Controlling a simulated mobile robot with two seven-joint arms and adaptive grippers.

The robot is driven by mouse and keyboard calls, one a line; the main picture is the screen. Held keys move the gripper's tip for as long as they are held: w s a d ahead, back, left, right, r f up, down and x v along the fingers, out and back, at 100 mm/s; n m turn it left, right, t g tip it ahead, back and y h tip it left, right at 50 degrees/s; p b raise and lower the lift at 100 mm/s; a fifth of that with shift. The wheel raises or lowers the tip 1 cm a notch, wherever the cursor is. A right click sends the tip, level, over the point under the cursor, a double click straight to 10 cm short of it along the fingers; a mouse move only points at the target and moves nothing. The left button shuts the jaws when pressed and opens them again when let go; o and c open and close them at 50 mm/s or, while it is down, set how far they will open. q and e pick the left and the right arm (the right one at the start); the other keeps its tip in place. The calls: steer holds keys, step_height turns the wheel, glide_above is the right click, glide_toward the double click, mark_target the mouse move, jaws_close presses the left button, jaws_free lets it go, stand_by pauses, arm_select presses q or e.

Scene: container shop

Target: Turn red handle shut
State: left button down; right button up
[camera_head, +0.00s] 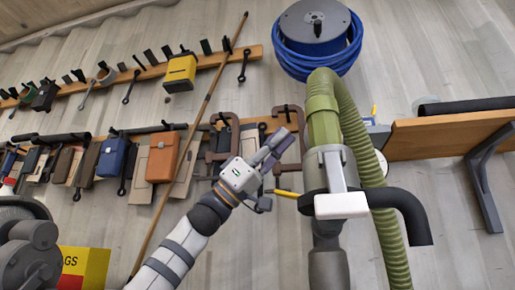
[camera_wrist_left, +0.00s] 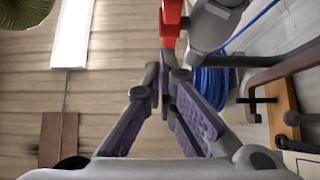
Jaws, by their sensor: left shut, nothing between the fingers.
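The red handle (camera_wrist_left: 171,20) shows at the top of the left wrist view, beside a grey fitting (camera_wrist_left: 212,22). I cannot make the handle out in the head view. My left gripper (camera_head: 275,148) is raised beside the grey pipe fitting (camera_head: 328,175) with the white block on its front. Its fingers are together and empty, as the left wrist view also shows (camera_wrist_left: 164,88). The fingertips lie just below the handle's lower end in that view; I cannot tell whether they touch it. My right gripper is not in view.
A green ribbed hose (camera_head: 360,130) and a black bent pipe (camera_head: 405,208) adjoin the fitting. A blue hose reel (camera_head: 318,40) hangs above. Brown clamps (camera_head: 222,140) hang close behind my left gripper. A wooden shelf (camera_head: 440,135) is on the right.

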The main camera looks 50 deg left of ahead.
arm_select(q)
steer(key=shift+w+d+f, duration=0.15)
steer(key=shift+w+d, duration=0.3)
steer(key=shift+w, duration=0.1)
steer(key=shift+w+d+f, duration=0.15)
steer(key=shift+w+d, duration=0.3)
steer(key=shift+w, duration=0.1)
steer(key=shift+w+d+f+b, duration=0.4)
steer(key=shift+f+b, duration=0.2)
steer(key=shift+b, duration=0.25)
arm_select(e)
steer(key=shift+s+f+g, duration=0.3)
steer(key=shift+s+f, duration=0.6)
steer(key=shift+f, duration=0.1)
arm_select(q)
steer(key=shift+s, duration=0.1)
